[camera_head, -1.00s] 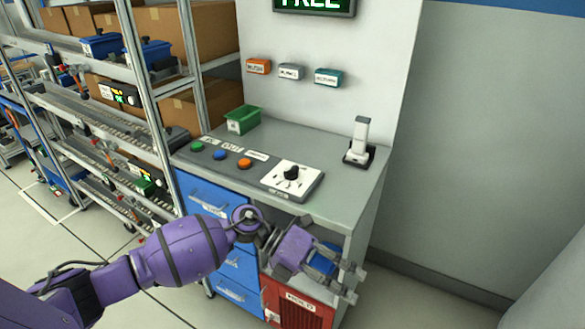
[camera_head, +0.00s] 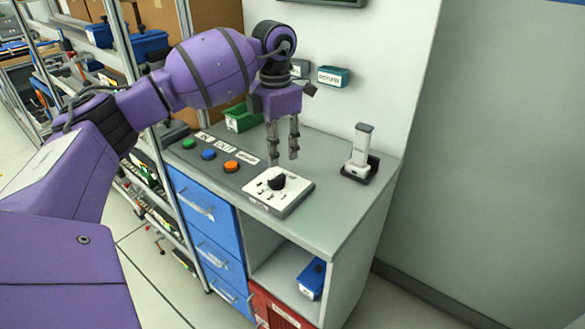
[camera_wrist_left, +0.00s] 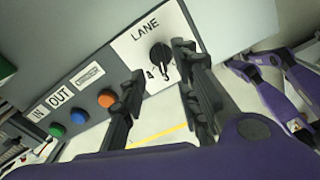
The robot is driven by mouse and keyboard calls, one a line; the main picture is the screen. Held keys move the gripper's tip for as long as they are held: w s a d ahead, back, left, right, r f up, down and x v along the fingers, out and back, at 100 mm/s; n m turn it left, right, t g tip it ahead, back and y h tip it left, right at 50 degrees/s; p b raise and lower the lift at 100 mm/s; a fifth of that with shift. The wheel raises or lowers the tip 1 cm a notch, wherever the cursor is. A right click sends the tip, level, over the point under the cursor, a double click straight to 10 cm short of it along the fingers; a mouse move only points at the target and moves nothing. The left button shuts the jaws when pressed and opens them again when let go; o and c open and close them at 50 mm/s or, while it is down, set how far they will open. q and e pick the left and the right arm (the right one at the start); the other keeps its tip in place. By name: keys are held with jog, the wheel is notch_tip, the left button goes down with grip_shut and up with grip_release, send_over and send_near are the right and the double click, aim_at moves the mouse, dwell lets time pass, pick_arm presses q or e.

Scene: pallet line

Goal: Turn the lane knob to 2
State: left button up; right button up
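The lane knob (camera_head: 277,183) is a black knob on a white plate (camera_head: 290,199) at the right end of the control panel on the counter. It also shows in the left wrist view (camera_wrist_left: 159,54), under the word LANE. My left gripper (camera_head: 284,158) is open and empty, pointing down just above and behind the knob in the head view. In the left wrist view its fingers (camera_wrist_left: 158,68) stand apart, with the knob beyond them. My right gripper is not in view.
Green, blue and orange buttons (camera_head: 231,166) sit left of the knob. A green bin (camera_head: 240,121) stands behind them. A white handheld device (camera_head: 361,150) stands in a black holder at right. Bare counter (camera_head: 330,213) lies between the plate and the holder.

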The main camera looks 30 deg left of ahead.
aim_at(277, 177)
pick_arm(q)
jog(key=shift+s+f, duration=0.1)
jog(key=shift+f, duration=0.35)
jog(key=shift+s+a+f, duration=0.1)
jog(key=shift+s+f, duration=0.1)
jog(key=shift+f, duration=0.45)
jog(key=shift+s+a+f, duration=0.1)
jog(key=shift+s+f, duration=0.05)
jog(key=shift+f, duration=0.45)
notch_tip(277, 177, down, 3)
jog(key=shift+w+d+f, duration=0.1)
jog(key=shift+w+f, duration=0.05)
jog(key=shift+f, duration=0.4)
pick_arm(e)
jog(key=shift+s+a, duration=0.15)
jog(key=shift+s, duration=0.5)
pick_arm(q)
jog(key=shift+c, duration=0.5)
grip_shut()
